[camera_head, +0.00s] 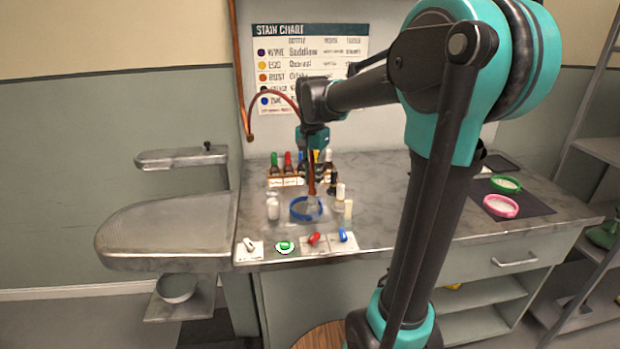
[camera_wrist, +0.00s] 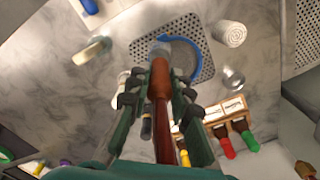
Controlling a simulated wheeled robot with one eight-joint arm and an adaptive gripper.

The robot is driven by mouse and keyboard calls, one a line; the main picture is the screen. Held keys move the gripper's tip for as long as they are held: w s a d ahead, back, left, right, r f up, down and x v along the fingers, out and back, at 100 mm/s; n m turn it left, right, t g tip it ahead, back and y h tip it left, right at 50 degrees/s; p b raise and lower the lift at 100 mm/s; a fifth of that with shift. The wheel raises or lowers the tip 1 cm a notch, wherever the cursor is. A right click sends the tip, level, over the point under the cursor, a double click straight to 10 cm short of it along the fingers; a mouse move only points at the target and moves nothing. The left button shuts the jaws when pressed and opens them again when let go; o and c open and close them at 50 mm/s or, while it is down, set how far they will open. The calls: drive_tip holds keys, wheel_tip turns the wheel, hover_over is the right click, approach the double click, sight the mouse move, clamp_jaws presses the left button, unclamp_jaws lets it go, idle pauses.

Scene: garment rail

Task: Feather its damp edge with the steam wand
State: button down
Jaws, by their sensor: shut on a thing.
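My gripper (camera_wrist: 160,88) is shut on the steam wand (camera_wrist: 159,105), which has a brown handle and a pale metal tip. The wand also shows upright in the head view (camera_head: 312,182), under my gripper (camera_head: 314,150). Its tip is over the blue hoop (camera_head: 306,209) on the worktop. In the wrist view, the blue hoop (camera_wrist: 203,48) lies on a perforated metal plate (camera_wrist: 140,49), with a grey surface inside. The tip covers the hoop's left part. I cannot tell whether it touches, and no damp edge can be made out.
A wooden rack of capped bottles (camera_head: 285,180) stands behind the hoop. Small bottles (camera_head: 340,198) stand close at its right, a white roll (camera_head: 273,209) at its left. Cards with coloured clips (camera_head: 314,240) line the front edge.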

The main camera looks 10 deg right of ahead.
drive_tip(key=shift+w+d, duration=0.75)
drive_tip(key=shift+d, duration=0.2)
drive_tip(key=shift+w, duration=0.1)
drive_tip(key=shift+w+d, duration=0.2)
drive_tip(key=shift+w, duration=0.35)
drive_tip(key=shift+w+d, duration=0.15)
drive_tip(key=shift+w, duration=0.35)
wheel_tip(320, 180, up, 7)
drive_tip(key=shift+a, duration=0.1)
idle(0.6)
